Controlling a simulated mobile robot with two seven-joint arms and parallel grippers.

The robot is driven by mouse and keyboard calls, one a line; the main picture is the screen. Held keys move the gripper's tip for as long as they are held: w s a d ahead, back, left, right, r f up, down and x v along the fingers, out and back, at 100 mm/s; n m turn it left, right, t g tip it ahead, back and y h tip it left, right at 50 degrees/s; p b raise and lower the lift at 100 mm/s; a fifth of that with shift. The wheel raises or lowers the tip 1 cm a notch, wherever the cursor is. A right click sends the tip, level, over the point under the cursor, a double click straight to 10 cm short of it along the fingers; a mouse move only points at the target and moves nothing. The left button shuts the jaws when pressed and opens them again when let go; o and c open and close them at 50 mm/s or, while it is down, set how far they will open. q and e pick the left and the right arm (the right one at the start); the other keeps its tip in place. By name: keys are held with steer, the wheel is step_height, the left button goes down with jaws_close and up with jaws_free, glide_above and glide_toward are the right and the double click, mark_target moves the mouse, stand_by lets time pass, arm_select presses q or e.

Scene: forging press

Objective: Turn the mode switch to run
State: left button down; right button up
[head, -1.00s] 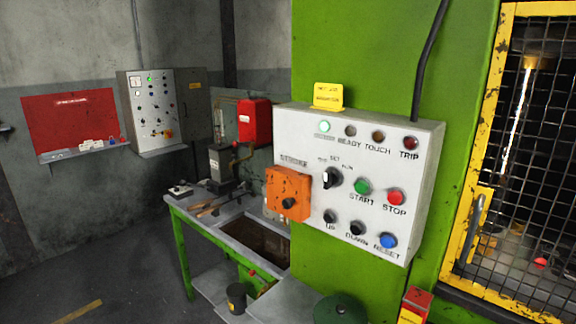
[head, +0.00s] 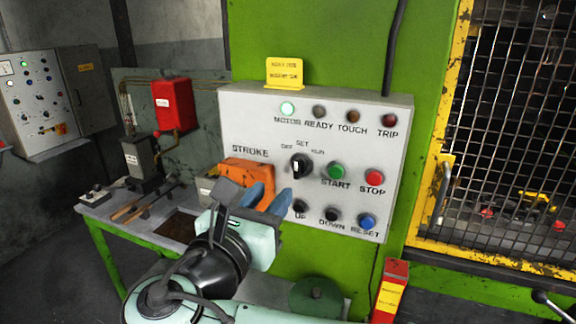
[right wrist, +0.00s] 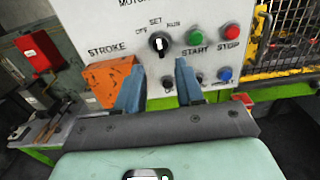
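The mode switch (head: 301,166) is a black knob with a white mark on the white control panel (head: 228,120), below the labels OFF, SET and RUN. In the right wrist view the switch (right wrist: 158,43) sits just beyond the fingertips, near the middle of the gap, its white mark roughly upright toward SET. My right gripper (head: 268,197) is open and empty, below and left of the switch in the head view. Its two blue-grey fingers (right wrist: 158,72) stand apart, not touching the switch. My left gripper is not in view.
An orange STROKE box (head: 250,173) juts from the panel's left side, partly behind my right gripper. The green START button (head: 336,171) and red STOP button (head: 374,177) are right of the switch. UP, DOWN and RESET (head: 367,222) lie below. A workbench (head: 100,212) stands left.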

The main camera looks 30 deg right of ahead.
mark_target(296, 164)
steer(key=p+x, duration=0.1)
steer(key=x, duration=1)
steer(key=shift+w+a, duration=0.1)
jaws_close()
